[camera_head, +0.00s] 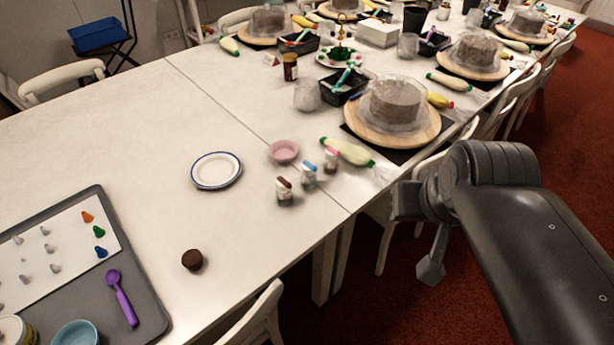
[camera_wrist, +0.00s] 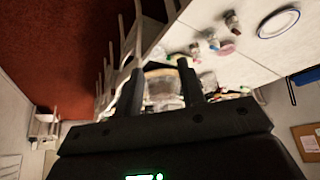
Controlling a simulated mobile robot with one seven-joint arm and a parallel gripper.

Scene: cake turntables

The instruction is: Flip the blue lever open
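The blue lever (camera_head: 308,165) tops the middle of three small pale bottles, between one with a brown lever (camera_head: 284,183) and one with a red lever (camera_head: 332,153). It slants over its bottle (camera_head: 308,178); how far it is open is too small to tell. In the wrist view the blue-topped bottle (camera_wrist: 213,42) is above and right of the fingers. My gripper (camera_wrist: 162,82) is open and empty, its two black fingers apart. In the head view my gripper (camera_head: 430,268) hangs past the table's edge, right of the bottles and not touching them.
A cake turntable (camera_head: 432,133) stands behind the bottles, with a green-tipped piping bag (camera_head: 348,151) in front of it. A pink bowl (camera_head: 284,151), a plate (camera_head: 216,170) and a brown round piece (camera_head: 192,259) are left. Chairs line the near edge.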

